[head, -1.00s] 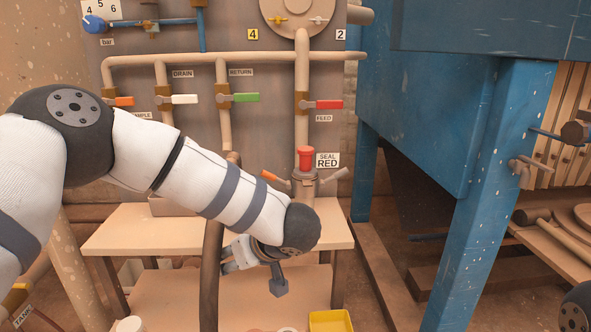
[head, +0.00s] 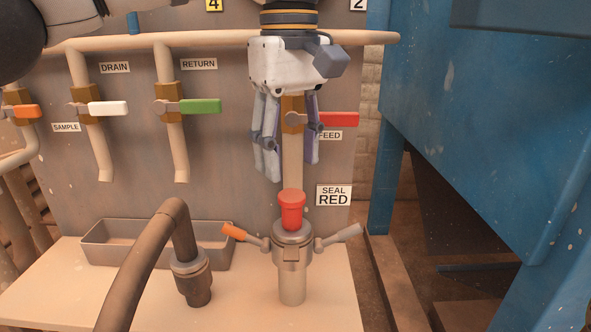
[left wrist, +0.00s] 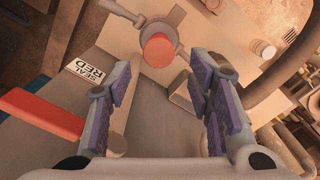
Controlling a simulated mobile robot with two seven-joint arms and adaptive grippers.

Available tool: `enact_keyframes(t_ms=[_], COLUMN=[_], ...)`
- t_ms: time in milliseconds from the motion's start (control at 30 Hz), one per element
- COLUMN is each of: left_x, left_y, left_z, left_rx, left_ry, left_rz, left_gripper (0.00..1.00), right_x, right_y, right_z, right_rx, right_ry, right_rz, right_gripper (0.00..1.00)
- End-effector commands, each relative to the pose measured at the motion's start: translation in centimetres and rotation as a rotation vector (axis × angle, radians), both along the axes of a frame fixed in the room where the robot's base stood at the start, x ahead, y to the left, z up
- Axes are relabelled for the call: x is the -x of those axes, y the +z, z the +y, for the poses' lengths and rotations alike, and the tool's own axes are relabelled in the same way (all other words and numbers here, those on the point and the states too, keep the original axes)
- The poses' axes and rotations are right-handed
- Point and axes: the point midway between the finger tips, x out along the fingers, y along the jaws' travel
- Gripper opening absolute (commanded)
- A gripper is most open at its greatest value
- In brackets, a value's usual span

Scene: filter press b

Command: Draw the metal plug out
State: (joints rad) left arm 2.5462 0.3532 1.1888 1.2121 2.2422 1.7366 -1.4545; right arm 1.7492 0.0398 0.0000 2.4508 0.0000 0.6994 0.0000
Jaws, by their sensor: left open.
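A plug with a bright red head (head: 291,208) stands upright in the top of a metal coupling (head: 292,247) on the bench. Whether the plug's hidden lower part is metal cannot be told. One coupling arm (head: 240,234) has an orange end, the other (head: 342,237) a grey end; both stick outward. My left gripper (head: 288,168) points down just above the red head, open and empty, apart from it. In the left wrist view the red head (left wrist: 158,50) lies ahead, between and beyond the fingers (left wrist: 165,78). My right gripper is not in view.
A SEAL RED sign (head: 334,195) hangs right of the plug. The red FEED lever (head: 338,119) and its pipe are close behind my gripper. A dark hose (head: 140,258) with a metal end and a grey tray (head: 105,256) are on the left. A blue frame (head: 470,170) stands right.

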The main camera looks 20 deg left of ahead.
Motion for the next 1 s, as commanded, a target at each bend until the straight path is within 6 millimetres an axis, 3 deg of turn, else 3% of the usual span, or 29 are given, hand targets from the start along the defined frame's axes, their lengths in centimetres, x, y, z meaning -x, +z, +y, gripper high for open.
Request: enact_keyframes(t_ms=[100,300,500,733,933,1000], left_x=[0.0,0.0,0.0,0.0,0.0,0.0], left_y=[-3.2,-7.3,-8.8,-8.9,-8.9,-8.9], left_z=[0.1,0.1,0.0,0.0,0.0,0.0], left_rx=[-0.002,-0.002,-0.002,-0.001,-0.001,-0.001], left_ry=[0.0,0.001,0.002,0.002,0.002,0.002], left_rz=[0.005,0.003,0.001,0.0,0.0,0.0], left_gripper=[0.47,0.47,0.47,0.47,0.02,0.0], right_x=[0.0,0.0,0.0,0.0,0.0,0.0], right_y=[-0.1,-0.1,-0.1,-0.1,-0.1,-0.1], right_z=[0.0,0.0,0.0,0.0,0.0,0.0], right_rx=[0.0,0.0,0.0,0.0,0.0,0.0], right_ry=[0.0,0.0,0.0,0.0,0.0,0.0], right_rz=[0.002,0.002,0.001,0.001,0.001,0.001], right_gripper=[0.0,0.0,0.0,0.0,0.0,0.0])
